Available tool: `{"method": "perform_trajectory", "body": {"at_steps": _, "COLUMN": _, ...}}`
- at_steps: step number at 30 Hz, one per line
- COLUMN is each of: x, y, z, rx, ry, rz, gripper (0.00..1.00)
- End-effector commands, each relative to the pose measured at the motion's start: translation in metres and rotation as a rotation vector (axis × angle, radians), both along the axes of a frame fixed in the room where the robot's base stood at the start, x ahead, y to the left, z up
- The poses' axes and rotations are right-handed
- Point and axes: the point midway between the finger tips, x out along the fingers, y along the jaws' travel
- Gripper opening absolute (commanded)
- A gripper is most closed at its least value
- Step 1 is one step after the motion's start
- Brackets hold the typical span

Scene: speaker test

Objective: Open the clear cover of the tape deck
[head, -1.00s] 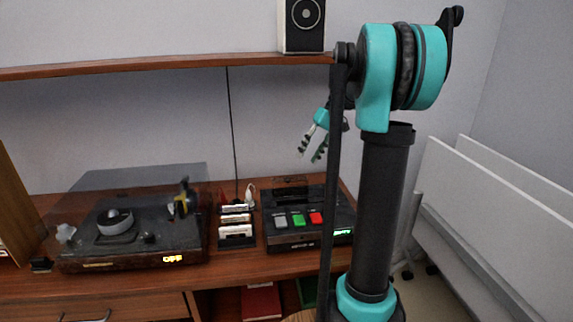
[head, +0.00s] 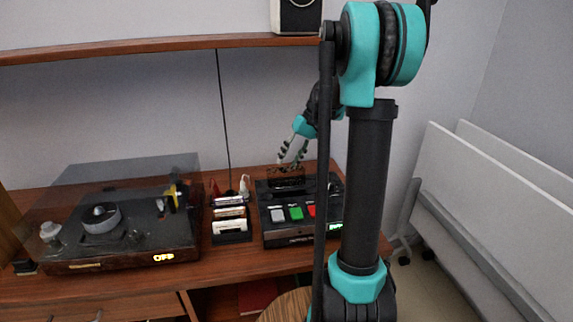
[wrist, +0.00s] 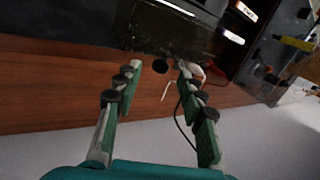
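The tape deck (head: 290,240) is a dark box with grey, green and red buttons and a green lit display, on the wooden desk. A dark, partly see-through piece at its back (head: 285,183) looks like the clear cover; I cannot tell whether it is raised. My gripper (head: 291,160) is just above or behind the deck's back edge, fingers pointing down. In the wrist view my gripper (wrist: 158,72) is open and empty, with the dark deck (wrist: 185,30) beyond the fingertips. Contact is not visible. My arm hides the deck's right side.
A rack of cassettes (head: 231,222) stands just left of the deck. A small white object (head: 244,187) with a cable is behind it. A turntable (head: 120,215) with a clear lid and lit "OFF" is further left. A shelf (head: 150,46) with a speaker (head: 297,15) is above.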

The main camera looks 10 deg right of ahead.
Motion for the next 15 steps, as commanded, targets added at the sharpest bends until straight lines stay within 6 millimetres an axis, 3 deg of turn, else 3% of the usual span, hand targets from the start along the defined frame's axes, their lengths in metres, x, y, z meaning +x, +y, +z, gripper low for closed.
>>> {"method": "perform_trajectory", "body": {"at_steps": 6, "x": -0.001, "y": 0.009, "z": -0.017, "rx": 0.000, "ry": 0.000, "rz": 0.001, "gripper": 0.40}}
{"method": "perform_trajectory", "body": {"at_steps": 15, "x": -0.001, "y": 0.010, "z": -0.019, "rx": 0.000, "ry": 0.000, "rz": 0.000, "gripper": 0.40}}
